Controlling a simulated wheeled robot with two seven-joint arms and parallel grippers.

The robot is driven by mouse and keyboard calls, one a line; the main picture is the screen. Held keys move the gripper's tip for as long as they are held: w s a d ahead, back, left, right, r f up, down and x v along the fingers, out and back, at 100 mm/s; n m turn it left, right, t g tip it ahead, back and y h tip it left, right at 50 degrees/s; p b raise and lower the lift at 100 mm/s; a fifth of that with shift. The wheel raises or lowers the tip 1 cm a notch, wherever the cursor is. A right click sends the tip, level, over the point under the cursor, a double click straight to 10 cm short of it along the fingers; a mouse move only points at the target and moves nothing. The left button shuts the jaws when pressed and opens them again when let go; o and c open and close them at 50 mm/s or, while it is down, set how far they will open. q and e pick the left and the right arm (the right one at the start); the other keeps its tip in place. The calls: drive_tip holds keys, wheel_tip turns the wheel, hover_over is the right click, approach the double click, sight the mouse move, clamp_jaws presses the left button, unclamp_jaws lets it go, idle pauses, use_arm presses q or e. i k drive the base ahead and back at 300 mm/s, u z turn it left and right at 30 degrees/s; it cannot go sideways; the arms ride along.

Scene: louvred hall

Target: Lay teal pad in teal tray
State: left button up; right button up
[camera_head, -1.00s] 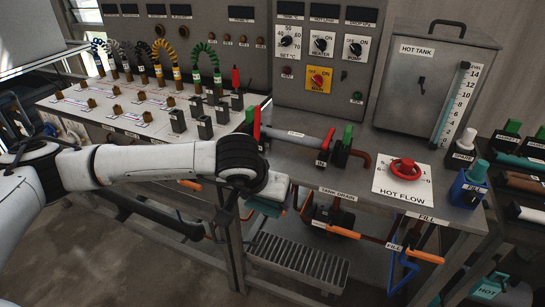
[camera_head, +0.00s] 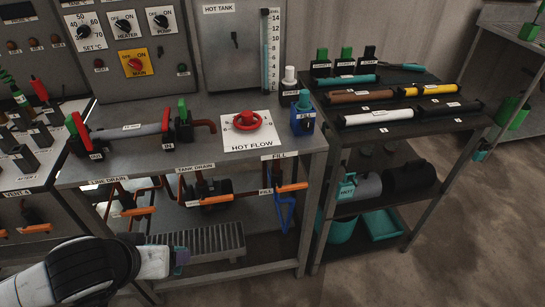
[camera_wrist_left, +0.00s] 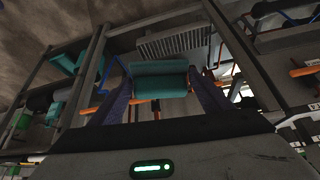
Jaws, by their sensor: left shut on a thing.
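In the left wrist view the teal pad (camera_wrist_left: 159,78) sits between the two purple fingers of my left gripper (camera_wrist_left: 160,88), which is shut on it. In the head view my left gripper (camera_head: 178,262) is at the lower left, in front of the workbench and below its top; the pad is mostly hidden there. A shallow teal tray (camera_head: 384,225) lies on the bottom shelf of the black cart at the right, well away from the gripper. I see nothing in it. My right gripper is not in view.
A deeper teal bin (camera_head: 343,229) stands left of the tray. Above them, the middle shelf holds a grey cylinder (camera_head: 368,187) and a black one (camera_head: 408,178). The workbench (camera_head: 100,172), with orange-handled valves below, lies ahead. Floor is open in front of the cart.

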sight(382, 226)
drive_tip(key=z, duration=2.55)
drive_tip(key=i, duration=3.6)
drive_tip(key=u, duration=3.1)
